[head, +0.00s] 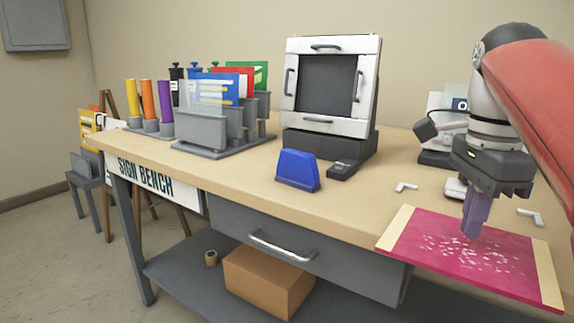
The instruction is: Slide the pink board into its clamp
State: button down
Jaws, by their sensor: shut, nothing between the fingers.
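The pink board (440,250) is a flat magenta sheet with pale strips along its left and right ends and white specks across its middle. It lies at the right front of the bench and seems to reach past the front edge. My gripper (474,233) points down over the board's middle, its purple fingers shut and empty. The tips are at or just above the board; I cannot tell if they touch. Small white L-shaped pieces lie behind the board, one at the left (405,187) and one at the right (531,217). I cannot tell which thing is the clamp.
A white frame with dark handles (289,92) stands on a black base mid-bench. A blue block (297,170) and a small dark device (343,170) sit before it. A grey rack (203,133) with coloured cards stands left. The front-centre bench top (345,205) is clear.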

jog(key=shift+f+b, duration=0.65)
jog(key=shift+f, duration=0.2)
jog(key=shift+w, duration=0.15)
dwell(0.3)
jog(key=shift+w+d+p, duration=0.55)
jog(key=shift+w+p, duration=0.25)
jog(key=shift+w, duration=0.15)
jog(key=shift+w+d+p, duration=0.5)
jog(key=shift+w+p, duration=0.3)
jog(key=shift+w, duration=0.2)
jog(key=shift+w+d+p, duration=0.55)
jog(key=shift+w+p, duration=0.25)
jog(key=shift+w, duration=0.15)
jog(key=shift+w+d, duration=0.45)
jog(key=shift+w, duration=0.4)
jog(key=shift+w+p, duration=0.1)
jog(key=shift+p, duration=0.2)
jog(key=shift+d, duration=0.1)
notch_tip(320, 180, up, 7)
dwell(0.5)
